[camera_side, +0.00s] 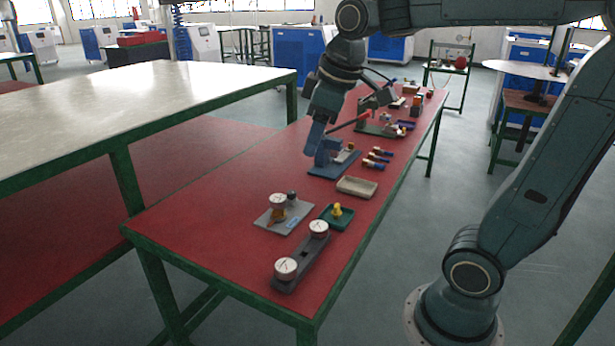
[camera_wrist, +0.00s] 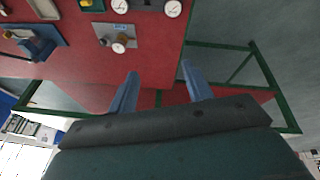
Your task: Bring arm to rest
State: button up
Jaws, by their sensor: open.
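My gripper (camera_side: 318,140) hangs from my arm over the red table (camera_side: 210,215), near a blue fixture (camera_side: 335,162) on a blue base plate. In the wrist view my gripper (camera_wrist: 158,82) shows two blue fingers spread apart with nothing between them. The side view does not show clearly how far the fingertips are above the table. The wrist view shows the red table surface (camera_wrist: 150,60) and its green edge beyond the fingers.
A grey plate with a gauge (camera_side: 278,201), a green tray with a yellow part (camera_side: 337,214), a dark bar with two white gauges (camera_side: 302,262) and an empty beige tray (camera_side: 357,187) stand on the table. A white-topped bench (camera_side: 150,100) adjoins at left.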

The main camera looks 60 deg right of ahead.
jog(key=s+a+f+m, duration=0.1)
jog(key=s+a+f, duration=0.1)
jog(key=s, duration=0.4)
jog(key=s+a+f+m+t, duration=0.1)
jog(key=s+a+f+m, duration=0.1)
jog(key=s, duration=0.4)
jog(key=shift+a+f+t+y, duration=0.25)
jog(key=shift+f+t+y, duration=0.05)
jog(key=shift+f, duration=0.15)
